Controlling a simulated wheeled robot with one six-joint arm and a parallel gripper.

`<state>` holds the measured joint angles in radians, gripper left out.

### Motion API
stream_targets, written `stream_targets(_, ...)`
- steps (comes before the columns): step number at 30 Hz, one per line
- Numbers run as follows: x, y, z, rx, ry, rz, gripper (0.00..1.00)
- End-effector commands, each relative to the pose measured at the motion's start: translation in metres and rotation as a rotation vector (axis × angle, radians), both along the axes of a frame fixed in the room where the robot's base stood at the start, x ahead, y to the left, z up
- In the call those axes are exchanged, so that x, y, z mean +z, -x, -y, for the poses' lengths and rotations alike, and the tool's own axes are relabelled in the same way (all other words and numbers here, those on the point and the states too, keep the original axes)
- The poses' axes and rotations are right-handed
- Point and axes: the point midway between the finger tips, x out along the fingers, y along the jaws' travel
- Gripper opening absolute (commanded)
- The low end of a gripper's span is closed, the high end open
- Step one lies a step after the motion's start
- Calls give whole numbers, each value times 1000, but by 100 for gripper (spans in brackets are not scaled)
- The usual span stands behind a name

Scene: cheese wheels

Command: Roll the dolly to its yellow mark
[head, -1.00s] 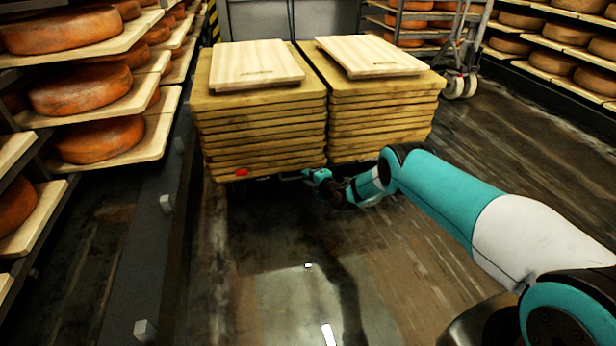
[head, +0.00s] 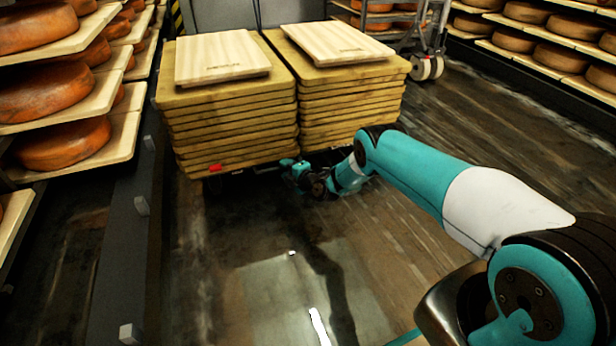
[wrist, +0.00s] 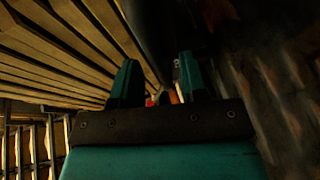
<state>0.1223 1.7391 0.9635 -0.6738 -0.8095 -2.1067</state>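The dolly carries two stacks of wooden boards side by side, the left stack (head: 235,120) and the right stack (head: 350,95), each topped by a paler board. Its low frame is mostly hidden in shadow under the boards; a red part (head: 215,167) shows at its near left corner. My gripper (head: 292,168) is low at the dolly's near edge, close to the gap between the stacks. In the wrist view my two teal fingers (wrist: 157,85) stand apart, with small red and orange spots beyond them. I see nothing clearly clamped; contact with the dolly is unclear. No yellow floor mark shows.
Cheese shelves (head: 70,143) line the left side behind a dark rail with small blocks (head: 142,205). Another cheese shelf (head: 560,50) runs along the right. A wheeled rack (head: 375,18) stands at the back right. The floor right of the dolly is clear.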

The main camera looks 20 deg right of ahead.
Motion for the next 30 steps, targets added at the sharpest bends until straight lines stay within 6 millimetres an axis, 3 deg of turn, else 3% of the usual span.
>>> stream_targets(1, 11, 10, 5, -7, -3, -5, 40)
stream_targets(16, 29, 119, 42, -7, -4, -5, 40)
stream_targets(22, 30, 138, 48, -4, -1, -2, 40)
stream_targets(30, 28, 141, 49, -2, -1, 1, 40)
